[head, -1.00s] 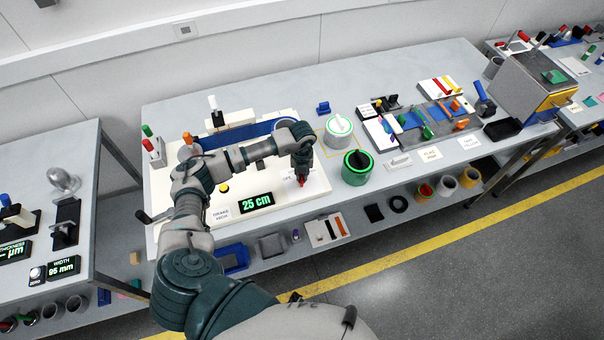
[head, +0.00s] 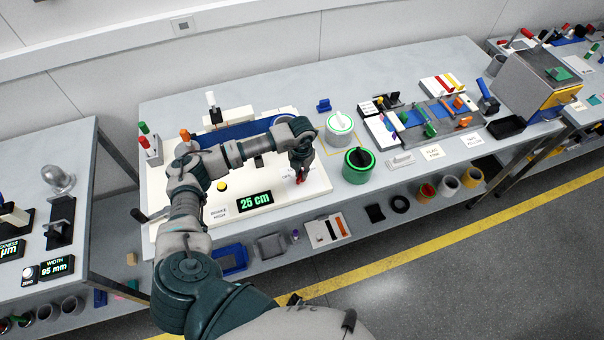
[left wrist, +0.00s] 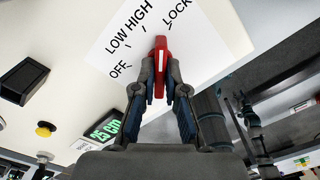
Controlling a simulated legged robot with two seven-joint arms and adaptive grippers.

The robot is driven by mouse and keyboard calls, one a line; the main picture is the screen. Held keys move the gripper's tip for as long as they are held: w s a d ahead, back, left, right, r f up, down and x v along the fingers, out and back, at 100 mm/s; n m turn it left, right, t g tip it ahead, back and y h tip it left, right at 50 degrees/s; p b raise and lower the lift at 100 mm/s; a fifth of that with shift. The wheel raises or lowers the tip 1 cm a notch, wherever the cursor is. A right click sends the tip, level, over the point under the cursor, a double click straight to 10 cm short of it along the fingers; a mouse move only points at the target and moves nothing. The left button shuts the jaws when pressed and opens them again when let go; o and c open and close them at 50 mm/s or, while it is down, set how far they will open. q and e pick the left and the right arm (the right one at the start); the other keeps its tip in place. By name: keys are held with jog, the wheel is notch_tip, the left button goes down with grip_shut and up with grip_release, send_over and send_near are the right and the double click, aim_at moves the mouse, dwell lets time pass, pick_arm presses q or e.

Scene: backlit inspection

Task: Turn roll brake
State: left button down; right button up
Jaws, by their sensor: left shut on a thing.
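The roll brake is a red knob (left wrist: 160,67) with a white line along it, on a white plate (left wrist: 195,55) marked OFF, LOW, HIGH and LOCK. In the left wrist view its line points up, roughly between HIGH and LOCK; the exact setting is hard to tell. My left gripper (left wrist: 161,92) is shut on the knob, one finger on each side. In the head view the left gripper (head: 300,170) reaches down over the red knob (head: 301,180) at the right end of the white panel (head: 268,208). My right gripper is not in view.
A display (head: 254,202) reads 25 cm on the panel, near a yellow button (head: 222,186). A green-and-black round container (head: 358,166) and a grey one (head: 340,128) stand just right of the panel. Trays and tools fill the bench further right.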

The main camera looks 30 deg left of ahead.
pick_arm(q)
jog(key=shift+a+m+b, duration=0.1)
jog(key=shift+m+b, duration=0.45)
jog(key=shift+m, duration=0.65)
jog(key=shift+w+r, duration=0.1)
jog(key=c, duration=1.2)
grip_release()
notch_tip(320, 180, up, 12)
jog(key=shift+a+f, duration=0.1)
jog(key=shift+f, duration=0.05)
